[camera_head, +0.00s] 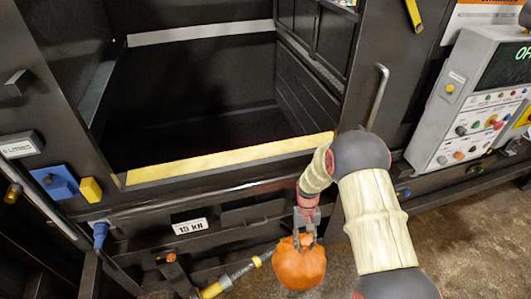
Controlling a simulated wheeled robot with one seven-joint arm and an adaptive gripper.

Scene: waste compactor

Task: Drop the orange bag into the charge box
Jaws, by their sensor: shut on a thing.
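The orange bag (299,268) hangs from my gripper (305,238), low in front of the machine. The gripper points down and its fingers are shut on the top of the bag. The charge box (205,100) is the dark open cavity at the upper middle, with a yellow strip (232,158) along its front edge. The bag is outside the box, below and to the right of that strip. The floor of the box is dark and hard to make out.
A grey control panel (470,100) with buttons stands at the right. A vertical handle (377,95) is right of the opening. A yellow-ended hose fitting (230,277) lies just left of the bag. Bare floor (470,235) shows at the lower right.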

